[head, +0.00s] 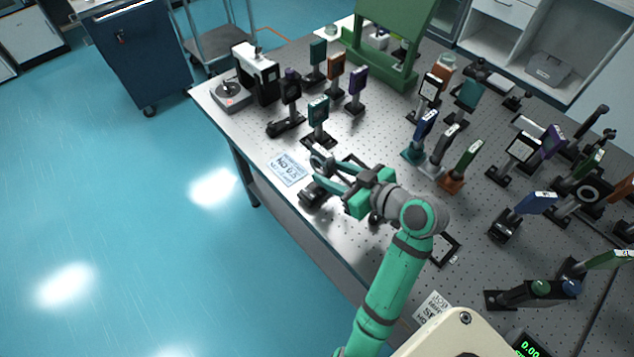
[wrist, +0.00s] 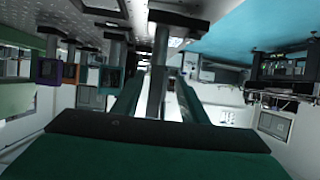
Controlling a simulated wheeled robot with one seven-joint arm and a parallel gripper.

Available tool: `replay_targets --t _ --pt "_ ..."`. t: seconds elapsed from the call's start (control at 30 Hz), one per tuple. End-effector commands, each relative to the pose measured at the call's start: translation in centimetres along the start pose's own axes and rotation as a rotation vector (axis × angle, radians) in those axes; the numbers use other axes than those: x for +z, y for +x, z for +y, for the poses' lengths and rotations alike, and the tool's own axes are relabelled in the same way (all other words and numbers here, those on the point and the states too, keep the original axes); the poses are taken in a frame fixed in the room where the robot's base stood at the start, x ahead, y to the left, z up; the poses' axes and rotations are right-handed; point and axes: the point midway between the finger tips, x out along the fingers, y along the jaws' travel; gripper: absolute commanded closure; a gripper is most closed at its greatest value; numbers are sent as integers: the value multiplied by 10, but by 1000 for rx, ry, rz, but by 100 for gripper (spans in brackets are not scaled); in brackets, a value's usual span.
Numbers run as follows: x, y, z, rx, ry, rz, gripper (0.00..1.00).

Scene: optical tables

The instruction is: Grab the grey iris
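My gripper (head: 320,168) is over the near left edge of the table, its two green fingers apart. A small grey, ring-like part, which may be the grey iris (head: 322,157), shows at the fingertips; the fingers partly cover it. A dark base (head: 312,195) stands on the table just below them. In the wrist view, where the table is at the top, a grey post (wrist: 158,75) hangs from a dark base (wrist: 178,18) and passes between the open fingers (wrist: 157,98). Narrow gaps show beside the post, so I see no firm grip. The post's lower end is hidden.
A printed sign (head: 288,167) lies left of my gripper. A teal-framed mount (head: 318,120) stands behind it. Several post-mounted optics crowd the table (head: 375,130) to the right, including a grey plate (head: 443,148). Open floor (head: 190,240) lies to the left.

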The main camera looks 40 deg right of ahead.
Motion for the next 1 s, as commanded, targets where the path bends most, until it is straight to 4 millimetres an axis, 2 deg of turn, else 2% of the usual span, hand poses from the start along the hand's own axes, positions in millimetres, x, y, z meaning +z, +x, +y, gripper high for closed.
replay_targets --t 0.1,0.37,0.7,1.0 --pt "0 18 0 -1 1 1 61" --pt "2 35 1 0 2 1 61" --pt "10 77 6 0 1 0 61" --pt "10 83 6 1 1 2 61"
